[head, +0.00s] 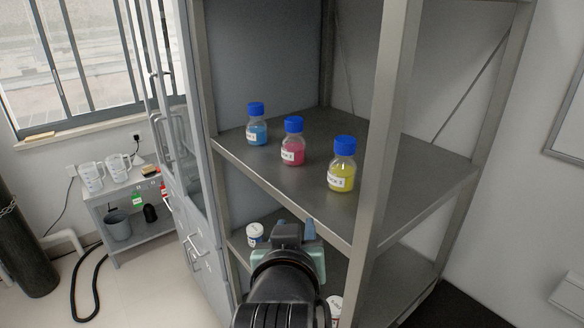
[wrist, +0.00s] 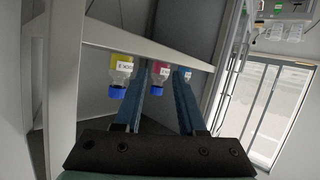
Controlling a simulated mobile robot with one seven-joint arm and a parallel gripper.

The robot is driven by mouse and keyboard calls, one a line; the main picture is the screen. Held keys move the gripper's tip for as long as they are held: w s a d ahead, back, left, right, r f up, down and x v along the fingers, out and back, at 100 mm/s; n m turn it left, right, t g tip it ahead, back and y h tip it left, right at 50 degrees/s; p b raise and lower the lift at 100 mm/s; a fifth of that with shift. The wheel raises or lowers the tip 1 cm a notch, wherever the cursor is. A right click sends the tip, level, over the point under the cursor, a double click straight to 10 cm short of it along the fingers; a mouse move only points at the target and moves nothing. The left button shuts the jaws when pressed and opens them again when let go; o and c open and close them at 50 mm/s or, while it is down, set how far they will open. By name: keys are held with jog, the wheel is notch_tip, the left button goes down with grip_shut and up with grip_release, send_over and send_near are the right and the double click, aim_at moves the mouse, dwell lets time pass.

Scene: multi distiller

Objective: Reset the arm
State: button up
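My arm reaches up from the bottom of the head view, with my gripper (head: 300,232) in front of the metal shelf's front edge. In the wrist view, which looks upside down, the two blue fingers of my gripper (wrist: 165,90) stand apart with nothing held between them. Three blue-capped bottles stand upright on the shelf board (head: 240,158): a blue one (head: 257,130), a pink one (head: 293,150) and a yellow one (head: 341,175). In the wrist view the yellow bottle (wrist: 122,72) is left of the fingers. The pink bottle (wrist: 160,70) shows beyond the gap.
A shelf post (head: 385,130) rises to the right of my gripper. White containers (head: 254,236) stand on the lower board, partly hidden by my arm. A grey cabinet (head: 190,200) is at left. A side table (head: 135,182) with jugs stands by the window.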

jog(key=s+r+t, duration=0.4)
jog(key=r, duration=0.7)
jog(key=s+r+t, duration=0.5)
jog(key=r, duration=0.6)
jog(key=s+r+t+y, duration=0.1)
jog(key=s+r+t, duration=0.3)
jog(key=r, duration=0.7)
jog(key=shift+s+a+r, duration=0.2)
jog(key=shift+s+r, duration=0.2)
jog(key=shift+s, duration=0.35)
